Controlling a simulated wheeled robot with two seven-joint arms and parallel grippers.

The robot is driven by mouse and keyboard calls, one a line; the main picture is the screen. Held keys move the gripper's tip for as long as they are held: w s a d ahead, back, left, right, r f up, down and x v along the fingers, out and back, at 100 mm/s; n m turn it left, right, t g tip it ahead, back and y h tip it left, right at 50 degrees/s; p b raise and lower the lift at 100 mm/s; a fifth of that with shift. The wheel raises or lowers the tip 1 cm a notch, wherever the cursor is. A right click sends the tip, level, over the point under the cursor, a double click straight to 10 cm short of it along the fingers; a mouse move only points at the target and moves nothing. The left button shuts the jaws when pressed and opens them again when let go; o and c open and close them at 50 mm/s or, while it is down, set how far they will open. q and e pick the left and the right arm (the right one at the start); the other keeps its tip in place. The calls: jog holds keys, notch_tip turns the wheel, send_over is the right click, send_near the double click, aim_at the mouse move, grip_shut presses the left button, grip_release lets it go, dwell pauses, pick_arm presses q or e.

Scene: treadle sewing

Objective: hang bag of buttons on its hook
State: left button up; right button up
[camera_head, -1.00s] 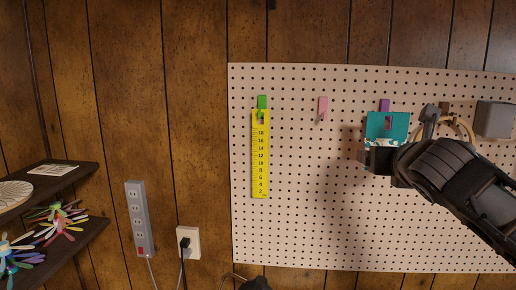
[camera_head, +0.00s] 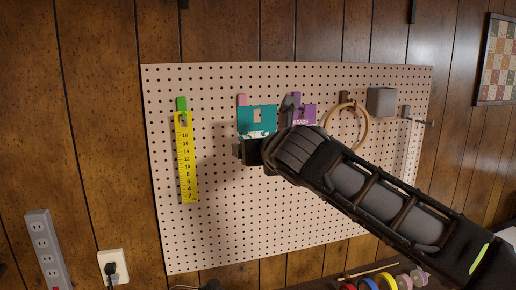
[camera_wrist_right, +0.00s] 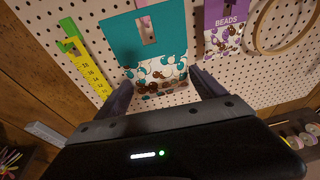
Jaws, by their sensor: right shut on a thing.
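The bag of buttons (camera_head: 246,122) has a teal card top with a slot and a clear lower part with teal and brown buttons. My right gripper (camera_head: 252,150) is shut on its lower part; in the right wrist view the bag (camera_wrist_right: 168,42) stands upright between the fingers (camera_wrist_right: 160,88). The pink hook (camera_head: 242,99) on the pegboard shows just above the card's top left; the card hides its lower part. I cannot tell whether the slot is around the hook or how far the card is from it. My left gripper is not in view.
The pegboard (camera_head: 225,235) also carries a yellow ruler (camera_head: 186,165) on a green hook (camera_head: 182,103), a purple beads bag (camera_head: 304,113) close right of the buttons, a wooden hoop (camera_head: 330,122) and a grey box (camera_head: 381,101). The board's lower middle is clear.

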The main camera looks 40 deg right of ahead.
jog(key=w+d+p, duration=0.3)
jog(key=w+p, duration=0.1)
jog(key=w, duration=0.5)
jog(key=shift+w+d+f, duration=0.15)
jog(key=shift+w+f, duration=0.05)
dwell(0.9)
jog(key=shift+f+b, duration=0.4)
jog(key=shift+f, duration=0.4)
dwell(0.6)
jog(key=o, duration=1.8)
